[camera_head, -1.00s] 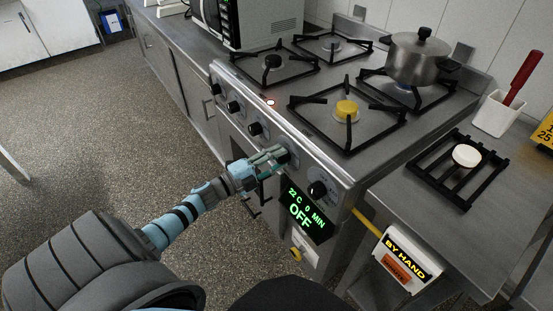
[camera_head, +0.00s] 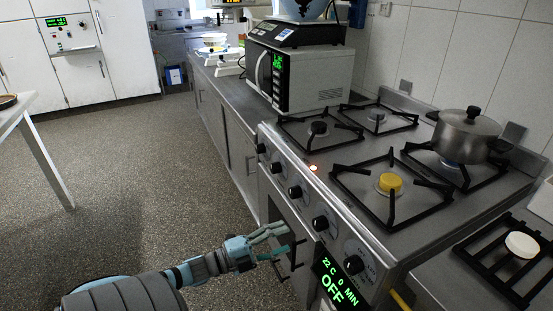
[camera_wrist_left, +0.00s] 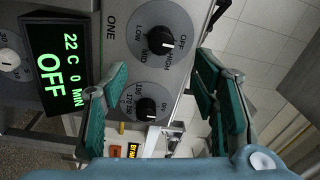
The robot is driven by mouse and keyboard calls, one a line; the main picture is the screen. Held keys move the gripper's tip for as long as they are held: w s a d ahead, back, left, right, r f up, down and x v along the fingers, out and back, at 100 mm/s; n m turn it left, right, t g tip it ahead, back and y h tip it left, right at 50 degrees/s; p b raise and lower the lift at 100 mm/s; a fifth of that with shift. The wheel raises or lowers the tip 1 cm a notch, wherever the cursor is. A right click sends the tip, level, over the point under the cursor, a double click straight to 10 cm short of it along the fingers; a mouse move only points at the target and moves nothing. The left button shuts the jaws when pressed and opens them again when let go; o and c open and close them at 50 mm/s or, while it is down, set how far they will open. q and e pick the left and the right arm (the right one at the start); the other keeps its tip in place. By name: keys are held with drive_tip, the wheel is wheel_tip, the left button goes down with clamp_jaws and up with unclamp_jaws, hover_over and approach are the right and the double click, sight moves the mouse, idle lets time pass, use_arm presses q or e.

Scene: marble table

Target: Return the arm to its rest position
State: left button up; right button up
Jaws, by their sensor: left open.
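My left arm comes in from the bottom left in the head view. Its left gripper (camera_head: 284,240) is open and empty, in front of the stove (camera_head: 300,150) and below its row of black knobs, apart from them. In the left wrist view its green-padded fingers (camera_wrist_left: 160,75) stand wide apart with nothing between them. Beyond them are a knob marked OFF, LOW, MID and HIGH (camera_wrist_left: 152,35) and a temperature knob (camera_wrist_left: 148,107). The green display (camera_head: 334,283) reads 22 C, 0 MIN, OFF. My right gripper is not in view.
A lidded pot (camera_head: 468,135) stands on a back burner with a bluish glow below. A yellow-capped burner (camera_head: 389,183) is bare. A microwave (camera_head: 300,72) stands behind the stove. A table (camera_head: 22,110) is at the left edge. The floor (camera_head: 140,180) between is clear.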

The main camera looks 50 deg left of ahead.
use_arm(q)
drive_tip(key=shift+s+a, duration=0.2)
drive_tip(key=shift+s, duration=0.45)
